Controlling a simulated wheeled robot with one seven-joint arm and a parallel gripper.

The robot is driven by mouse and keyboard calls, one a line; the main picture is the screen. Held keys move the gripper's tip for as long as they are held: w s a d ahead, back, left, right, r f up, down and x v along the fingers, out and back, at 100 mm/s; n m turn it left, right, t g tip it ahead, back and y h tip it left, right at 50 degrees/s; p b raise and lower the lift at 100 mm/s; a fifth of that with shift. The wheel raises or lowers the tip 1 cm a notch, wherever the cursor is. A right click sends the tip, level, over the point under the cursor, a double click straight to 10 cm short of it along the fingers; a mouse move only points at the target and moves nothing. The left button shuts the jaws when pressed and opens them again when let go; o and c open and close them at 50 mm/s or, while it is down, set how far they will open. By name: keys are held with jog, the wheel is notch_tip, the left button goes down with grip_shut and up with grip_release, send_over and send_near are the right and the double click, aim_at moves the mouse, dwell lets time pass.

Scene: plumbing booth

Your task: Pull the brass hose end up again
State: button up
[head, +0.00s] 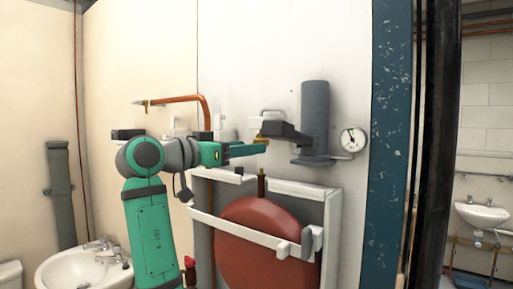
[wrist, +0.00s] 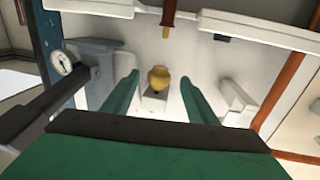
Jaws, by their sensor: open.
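A small brass piece, which looks like the brass hose end (wrist: 158,77), shows between my two fingers in the wrist view. It also shows in the head view (head: 262,139), just above my fingertips and below a dark block. My gripper (wrist: 159,80) is open, with one green finger on each side of the brass piece and a visible gap on both sides. In the head view my gripper (head: 262,148) reaches right, along the wall. A dark pipe stub (head: 261,184) with a brass top stands below it, apart from the brass piece. Contact depth is unclear.
A grey cylinder (head: 315,118) with a dark arm and a round gauge (head: 353,139) are right of my gripper. A round red tank (head: 262,240) sits below behind a white rail (head: 236,232). A copper pipe (head: 180,99) bends down behind my arm. A basin (head: 75,268) stands lower left.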

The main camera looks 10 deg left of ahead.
jog(key=shift+v, duration=2.45)
